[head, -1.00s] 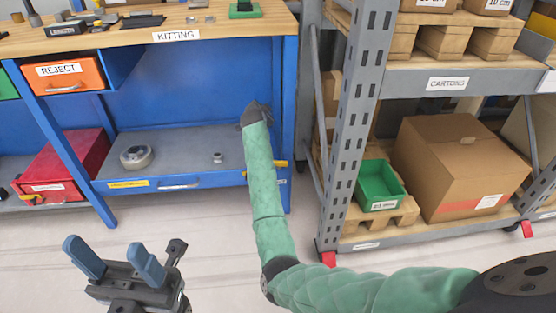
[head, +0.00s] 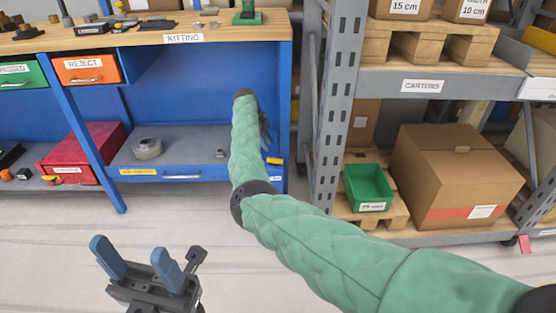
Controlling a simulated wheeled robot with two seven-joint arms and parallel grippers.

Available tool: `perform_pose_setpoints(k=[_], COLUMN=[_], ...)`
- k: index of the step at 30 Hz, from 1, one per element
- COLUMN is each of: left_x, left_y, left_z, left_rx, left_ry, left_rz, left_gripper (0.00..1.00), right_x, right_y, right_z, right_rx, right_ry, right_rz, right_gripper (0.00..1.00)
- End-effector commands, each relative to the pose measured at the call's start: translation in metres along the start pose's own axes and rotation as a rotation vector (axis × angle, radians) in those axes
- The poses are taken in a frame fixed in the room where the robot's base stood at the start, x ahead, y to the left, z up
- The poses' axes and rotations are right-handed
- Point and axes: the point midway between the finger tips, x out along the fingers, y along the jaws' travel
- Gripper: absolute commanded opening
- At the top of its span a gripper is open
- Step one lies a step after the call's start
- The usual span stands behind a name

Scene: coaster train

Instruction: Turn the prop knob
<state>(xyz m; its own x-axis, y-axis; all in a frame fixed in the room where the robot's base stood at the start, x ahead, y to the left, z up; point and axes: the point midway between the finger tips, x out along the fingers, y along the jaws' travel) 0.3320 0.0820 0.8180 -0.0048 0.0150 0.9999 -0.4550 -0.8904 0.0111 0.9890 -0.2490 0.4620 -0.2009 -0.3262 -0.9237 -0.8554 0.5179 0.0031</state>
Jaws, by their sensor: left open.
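I cannot pick out a prop knob for certain. My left gripper (head: 135,262), with blue fingers spread apart, is open and empty over the floor at the lower left. My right arm, in a green sleeve, reaches up in front of the kitting bench (head: 200,38). A dark part of my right gripper (head: 264,132) shows just past the sleeve; its fingers are mostly hidden, so I cannot tell open from shut. A green block with a dark post (head: 247,16) stands on the bench top near its right end.
An orange REJECT drawer (head: 85,69) and a red box (head: 80,155) are at the left. A roll (head: 147,148) lies on the bench's lower shelf. A grey rack (head: 335,110) at the right holds a green bin (head: 369,187) and a cardboard box (head: 455,175). The front floor is clear.

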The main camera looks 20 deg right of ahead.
Motion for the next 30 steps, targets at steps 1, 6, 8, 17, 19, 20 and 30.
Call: perform_pose_setpoints(k=[1,6,8,17,19,20,30], left_x=[-0.002,-0.009,-0.011,-0.023,-0.023,-0.023,-0.023], left_y=[0.0,0.001,0.002,0.004,0.004,0.004,0.004], left_z=[0.0,0.001,0.001,0.003,0.004,0.004,0.003], left_rx=[0.0,0.003,0.005,0.012,0.013,0.014,0.014], left_ry=[-0.001,-0.007,-0.01,-0.027,-0.029,-0.03,-0.03], left_rz=[0.001,0.008,0.011,0.027,0.028,0.028,0.028], left_gripper=[0.6,0.6,0.6,0.6,0.6,0.6,0.6], right_x=[0.005,0.025,0.033,0.071,0.074,0.075,0.075], right_y=[0.0,-0.001,-0.001,-0.001,-0.001,-0.001,-0.001], right_z=[0.0,0.0,0.0,0.0,-0.001,-0.001,-0.001], right_rx=[0.0,0.0,0.0,0.0,-0.001,-0.001,-0.001], right_ry=[0.0,0.0,0.0,0.0,0.0,0.0,0.0], right_rz=[0.0,-0.002,-0.001,-0.002,-0.003,-0.003,-0.003], right_gripper=[0.35,0.35,0.35,0.35,0.35,0.35,0.11])
